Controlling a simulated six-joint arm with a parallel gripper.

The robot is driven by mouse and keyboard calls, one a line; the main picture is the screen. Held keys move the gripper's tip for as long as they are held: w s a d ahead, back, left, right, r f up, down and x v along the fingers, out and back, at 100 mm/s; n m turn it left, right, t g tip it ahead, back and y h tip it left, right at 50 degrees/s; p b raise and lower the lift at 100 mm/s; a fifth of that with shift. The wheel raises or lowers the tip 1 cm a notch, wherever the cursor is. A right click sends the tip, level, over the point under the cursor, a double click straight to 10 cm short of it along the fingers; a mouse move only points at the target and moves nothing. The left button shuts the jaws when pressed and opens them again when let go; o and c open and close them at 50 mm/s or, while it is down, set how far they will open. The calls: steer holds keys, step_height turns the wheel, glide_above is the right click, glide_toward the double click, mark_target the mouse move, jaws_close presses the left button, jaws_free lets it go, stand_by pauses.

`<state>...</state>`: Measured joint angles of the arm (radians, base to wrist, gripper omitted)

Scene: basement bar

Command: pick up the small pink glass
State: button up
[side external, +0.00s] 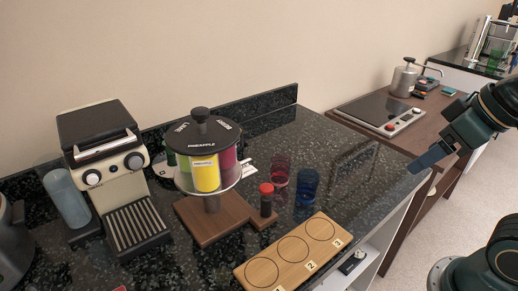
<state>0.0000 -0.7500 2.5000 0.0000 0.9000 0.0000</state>
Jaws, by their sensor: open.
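The small pink glass (280,169) stands on the dark speckled counter (345,180), just behind and left of a blue glass (306,184). It is see-through and dark pink. My gripper (418,167) is at the right, above the counter's right edge, well apart from the glass. It is open, and nothing shows between its fingers. The lower part of the pink glass is dark against the counter and hard to make out.
A red-capped bottle (266,204) stands close left of the glasses, beside a round canister carousel (202,140) on a wooden base. A numbered wooden board (291,252) lies in front. A coffee machine (110,170) stands left. Counter between glasses and gripper is clear.

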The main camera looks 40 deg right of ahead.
stand_by(0.3)
steer(key=n+g+y, duration=0.2)
steer(key=n+y, duration=0.1)
steer(key=n, duration=0.4)
glide_above(281, 161)
steer(key=s, duration=0.3)
step_height(281, 161, down, 13)
steer(key=shift+a+r, duration=0.2)
steer(key=shift+a, duration=0.05)
steer(key=shift+s+f, duration=0.1)
steer(key=shift+x, duration=2.5)
steer(key=c, duration=1.1)
